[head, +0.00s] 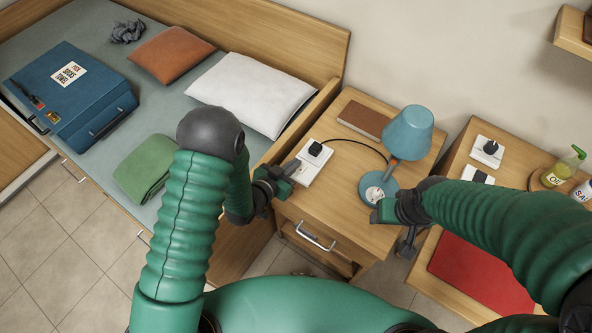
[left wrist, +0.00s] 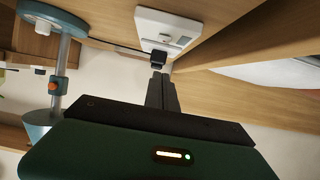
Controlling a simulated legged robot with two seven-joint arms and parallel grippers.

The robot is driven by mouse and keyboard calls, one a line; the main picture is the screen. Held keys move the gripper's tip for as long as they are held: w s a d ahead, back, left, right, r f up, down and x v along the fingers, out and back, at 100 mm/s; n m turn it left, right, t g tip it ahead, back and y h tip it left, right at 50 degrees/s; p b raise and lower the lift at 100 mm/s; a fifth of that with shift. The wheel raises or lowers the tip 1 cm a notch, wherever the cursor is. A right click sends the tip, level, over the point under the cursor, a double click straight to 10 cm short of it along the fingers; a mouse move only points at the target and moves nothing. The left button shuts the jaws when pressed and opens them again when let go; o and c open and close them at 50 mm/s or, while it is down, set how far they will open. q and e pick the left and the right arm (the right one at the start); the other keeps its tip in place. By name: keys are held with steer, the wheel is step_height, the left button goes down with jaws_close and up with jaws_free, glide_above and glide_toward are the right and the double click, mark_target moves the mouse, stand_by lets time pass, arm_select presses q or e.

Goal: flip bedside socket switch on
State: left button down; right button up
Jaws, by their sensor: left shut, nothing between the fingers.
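The bedside socket (head: 311,172) is a white plate on the bedside table top, near its left edge. A black plug (head: 315,149) sits in its far part; a cable runs from it toward the lamp. My left gripper (head: 293,167) is shut and empty, its tips beside the plate's left edge. In the left wrist view the fingertips (left wrist: 160,74) point at the socket plate (left wrist: 170,30), close to the black plug (left wrist: 157,58). Contact cannot be told. The switch's position is too small to read. My right gripper (head: 378,213) is by the lamp base; its fingers are unclear.
A blue lamp (head: 408,133) and a brown book (head: 363,119) stand on the bedside table (head: 345,185). The bed with a white pillow (head: 250,93) is at left. At right, another table (head: 452,165) holds another socket (head: 487,152), bottles and a red mat (head: 480,270).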

mark_target(296, 177)
arm_select(q)
steer(key=shift+x, duration=1)
steer(key=f, duration=0.3)
steer(key=shift+s+b, duration=0.25)
steer(key=shift+b, duration=0.15)
steer(key=shift+d+f, duration=0.1)
steer(key=shift+f, duration=0.35)
steer(key=shift+s+a+f+b, duration=0.2)
steer(key=shift+a+f+b, duration=0.05)
steer(key=shift+f+b, duration=0.15)
steer(key=shift+r, duration=0.15)
steer(key=shift+d+r+p, duration=0.1)
steer(key=shift+r+p, duration=0.6)
steer(key=shift+p, duration=0.15)
